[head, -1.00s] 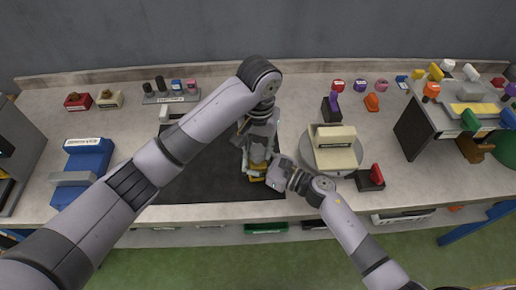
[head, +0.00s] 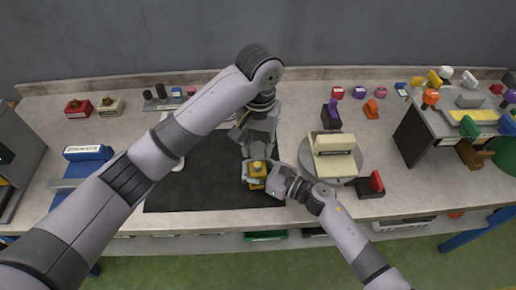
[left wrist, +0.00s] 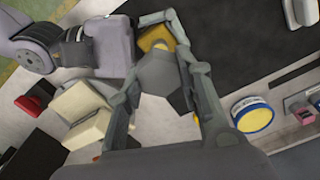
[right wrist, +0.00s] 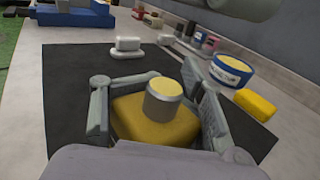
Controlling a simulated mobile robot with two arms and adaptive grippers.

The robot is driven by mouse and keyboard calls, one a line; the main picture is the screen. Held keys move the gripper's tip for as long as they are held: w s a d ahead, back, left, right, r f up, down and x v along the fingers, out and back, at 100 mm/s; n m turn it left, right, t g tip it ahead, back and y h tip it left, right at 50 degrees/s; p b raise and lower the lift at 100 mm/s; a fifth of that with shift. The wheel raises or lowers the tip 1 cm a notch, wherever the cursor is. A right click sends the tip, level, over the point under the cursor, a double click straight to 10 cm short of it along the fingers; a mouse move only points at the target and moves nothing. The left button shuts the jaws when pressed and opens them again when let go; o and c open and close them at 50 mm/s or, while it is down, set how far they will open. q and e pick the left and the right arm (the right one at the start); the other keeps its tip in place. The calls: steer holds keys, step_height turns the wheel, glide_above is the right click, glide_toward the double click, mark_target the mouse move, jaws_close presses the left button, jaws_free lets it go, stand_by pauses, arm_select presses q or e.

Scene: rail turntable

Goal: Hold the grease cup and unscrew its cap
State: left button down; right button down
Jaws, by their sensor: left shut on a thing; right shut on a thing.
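The grease cup (right wrist: 155,128) has a yellow block body and a metal neck with a pale yellow top, seen upright in the right wrist view. My right gripper (head: 258,180) is shut on its body from the side, low over the black mat (head: 200,190). My left gripper (head: 258,150) points down above the cup. In the left wrist view a grey faceted piece, apparently the cap (left wrist: 162,75), sits between its fingers (left wrist: 175,50), apart from the neck. In the head view the left gripper largely hides this piece.
A blue-and-white tin (right wrist: 232,70) with a yellow top and a loose yellow block (right wrist: 256,104) are near the mat's back. A white item (right wrist: 128,47) stands on the mat. A turntable (head: 345,172) bearing a cream block is right of my right gripper. The mat's front is clear.

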stand_by(0.3)
steer(key=c, duration=0.6)
jaws_free()
steer(key=shift+o, duration=0.2)
steer(key=v, duration=1.2)
